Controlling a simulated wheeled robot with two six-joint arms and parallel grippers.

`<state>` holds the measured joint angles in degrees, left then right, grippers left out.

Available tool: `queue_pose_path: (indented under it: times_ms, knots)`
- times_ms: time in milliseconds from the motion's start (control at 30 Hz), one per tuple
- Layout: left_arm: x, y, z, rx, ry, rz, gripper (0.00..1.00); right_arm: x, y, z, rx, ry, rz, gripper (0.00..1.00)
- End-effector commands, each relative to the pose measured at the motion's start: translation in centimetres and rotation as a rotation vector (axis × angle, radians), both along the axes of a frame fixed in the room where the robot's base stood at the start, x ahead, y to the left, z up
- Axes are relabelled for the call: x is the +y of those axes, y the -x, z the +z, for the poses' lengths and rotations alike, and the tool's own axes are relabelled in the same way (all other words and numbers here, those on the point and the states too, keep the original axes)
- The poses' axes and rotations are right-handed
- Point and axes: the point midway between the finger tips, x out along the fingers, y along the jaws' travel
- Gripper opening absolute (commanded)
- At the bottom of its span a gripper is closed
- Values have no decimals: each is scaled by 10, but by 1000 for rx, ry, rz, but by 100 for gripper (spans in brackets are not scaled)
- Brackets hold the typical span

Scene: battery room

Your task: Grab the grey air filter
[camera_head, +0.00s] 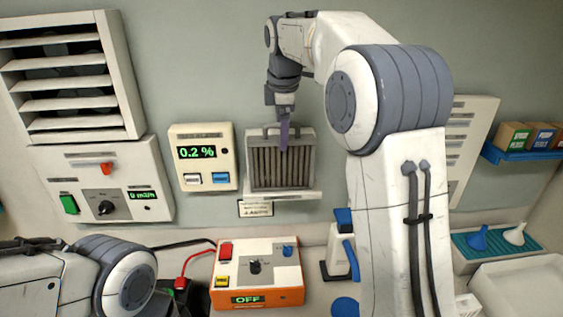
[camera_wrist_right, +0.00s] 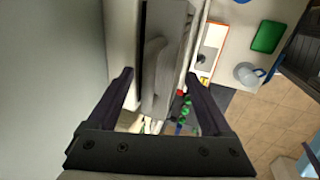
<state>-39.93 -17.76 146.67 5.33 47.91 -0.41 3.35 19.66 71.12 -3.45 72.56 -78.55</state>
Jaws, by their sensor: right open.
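The grey air filter (camera_head: 265,170) is a pleated panel in a grey frame, upright in a pale wall holder, with a handle along its top. My right gripper (camera_head: 284,138) points down from above and covers part of the filter's top and handle in the head view. In the right wrist view, my right gripper (camera_wrist_right: 160,76) is open, with the filter's grey handle (camera_wrist_right: 154,68) showing between its two dark fingers. I cannot tell whether a finger touches it. My left arm shows at the lower left; its gripper is out of view.
A meter reading 0.2 % (camera_head: 202,172) is on the wall left of the filter. A louvred vent (camera_head: 70,75) and a control panel (camera_head: 105,180) are farther left. An orange-and-white box reading OFF (camera_head: 257,272) stands below. A blue shelf (camera_head: 520,154) with small boxes is at right.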

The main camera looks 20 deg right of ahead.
Motion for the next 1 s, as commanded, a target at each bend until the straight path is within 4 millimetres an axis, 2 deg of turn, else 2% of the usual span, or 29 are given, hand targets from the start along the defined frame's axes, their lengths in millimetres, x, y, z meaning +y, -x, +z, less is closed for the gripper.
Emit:
queue_pose_path:
  times_ms: [100,167,300,333,1000]
  knots:
    - [0,0,0,0,0,0,50,0,0,0,0,0,0,84]
    - [0,0,0,0,0,0,50,0,0,0,-1,0,0,61]
    - [0,0,0,0,0,0,50,0,0,0,-1,0,0,7]
    - [0,0,0,0,0,0,50,0,0,1,-1,0,0,0]
    - [0,0,-1,0,0,0,50,0,-1,-1,-1,0,0,0]
